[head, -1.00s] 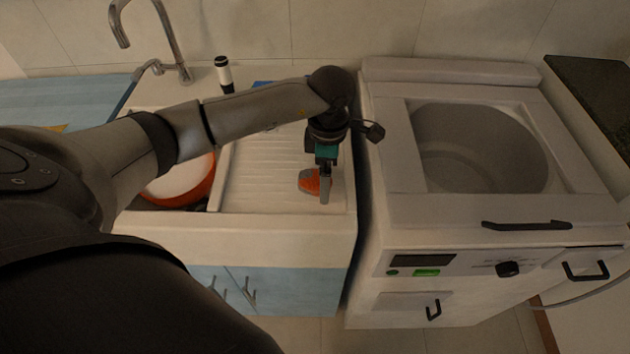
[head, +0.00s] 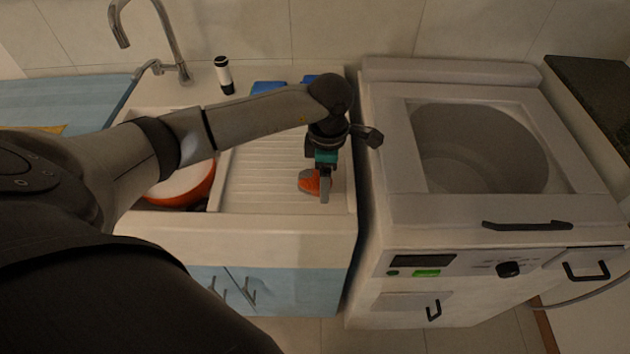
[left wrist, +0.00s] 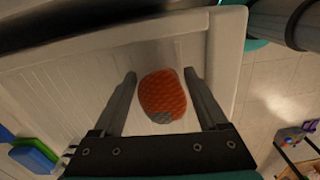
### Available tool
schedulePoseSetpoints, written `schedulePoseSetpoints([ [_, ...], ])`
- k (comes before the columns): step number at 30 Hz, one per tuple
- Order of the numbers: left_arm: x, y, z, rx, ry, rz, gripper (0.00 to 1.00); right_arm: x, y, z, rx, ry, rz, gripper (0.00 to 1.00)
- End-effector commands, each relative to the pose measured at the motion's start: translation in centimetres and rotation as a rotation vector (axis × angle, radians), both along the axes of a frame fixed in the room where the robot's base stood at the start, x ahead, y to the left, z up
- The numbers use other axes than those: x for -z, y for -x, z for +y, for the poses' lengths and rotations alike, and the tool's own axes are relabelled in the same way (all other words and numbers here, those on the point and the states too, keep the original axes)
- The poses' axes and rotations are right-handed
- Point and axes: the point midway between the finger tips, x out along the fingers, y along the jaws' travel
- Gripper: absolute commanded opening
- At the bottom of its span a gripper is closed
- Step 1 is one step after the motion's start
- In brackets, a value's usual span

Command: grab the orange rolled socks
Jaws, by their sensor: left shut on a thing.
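The orange rolled socks (head: 309,182), with a grey patch, are at the front right of the ribbed white drainboard (head: 262,190). In the left wrist view the socks (left wrist: 162,94) sit between the two fingers, with the grey patch towards the gripper's palm. My left gripper (head: 325,192) comes down from above and is shut on the socks. A finger hides part of them in the head view. I cannot tell whether they are clear of the board. My right gripper is in neither view.
An orange-rimmed bowl (head: 205,187) is in the sink at left. A black-and-white bottle (head: 224,75) and blue items (head: 268,87) are behind my arm. A white top-opening washer (head: 430,210) stands to the right, across a narrow gap.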

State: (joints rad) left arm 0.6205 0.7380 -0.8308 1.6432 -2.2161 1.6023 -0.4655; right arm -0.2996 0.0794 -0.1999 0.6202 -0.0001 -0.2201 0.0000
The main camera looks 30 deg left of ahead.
Motion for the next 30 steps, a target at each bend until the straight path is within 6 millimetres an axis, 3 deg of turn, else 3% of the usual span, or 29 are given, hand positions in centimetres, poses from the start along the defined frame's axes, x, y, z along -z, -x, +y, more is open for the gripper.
schedulePoseSetpoints([
  [3, 0.0, 0.0, 0.0, 0.000, 0.000, -0.001, 0.20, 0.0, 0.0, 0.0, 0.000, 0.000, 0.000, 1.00],
  [11, -0.3, 0.0, 0.0, 0.000, 0.000, -0.001, 0.20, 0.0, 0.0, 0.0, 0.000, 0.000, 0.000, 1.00],
  [17, -2.1, -0.2, 0.1, 0.000, 0.000, -0.005, 0.20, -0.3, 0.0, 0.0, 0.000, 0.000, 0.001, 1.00],
  [23, -6.6, -0.2, 0.1, 0.001, -0.002, -0.008, 0.20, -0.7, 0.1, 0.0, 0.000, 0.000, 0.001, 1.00],
  [30, -13.6, -0.2, 0.0, 0.000, 0.000, -0.008, 0.20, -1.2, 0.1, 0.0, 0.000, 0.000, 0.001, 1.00],
])
